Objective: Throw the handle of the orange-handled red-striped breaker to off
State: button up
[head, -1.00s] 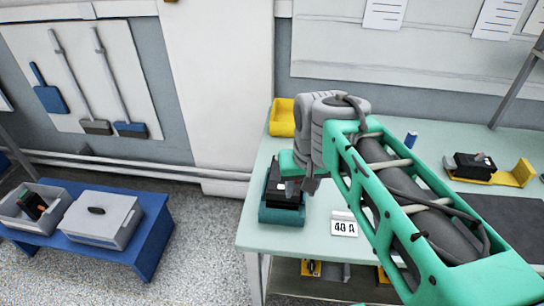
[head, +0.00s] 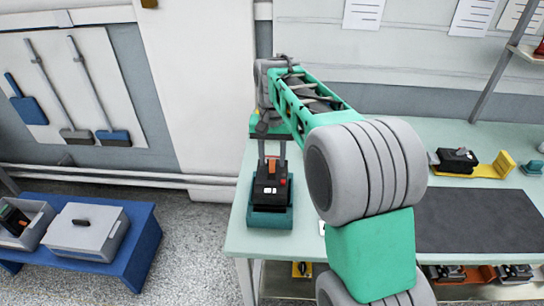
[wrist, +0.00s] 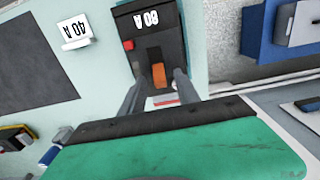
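A black breaker (head: 271,193) with an orange handle sits in a teal holder (head: 270,218) at the left of the bench. My gripper (head: 272,155) is open, above and behind the breaker. In the wrist view the two fingers (wrist: 158,90) stand apart on either side of the handle; I cannot tell whether either touches it.
Another black breaker (head: 458,159) sits on a yellow stand at the right. A dark mat (head: 475,220) lies on the bench. A 40 A card (wrist: 73,31) stands beside the breaker. A blue low table (head: 145,245) with grey bins is at the left. More breakers lie under the bench.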

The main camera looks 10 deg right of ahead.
jog(key=shift+c, duration=0.5)
grip_shut()
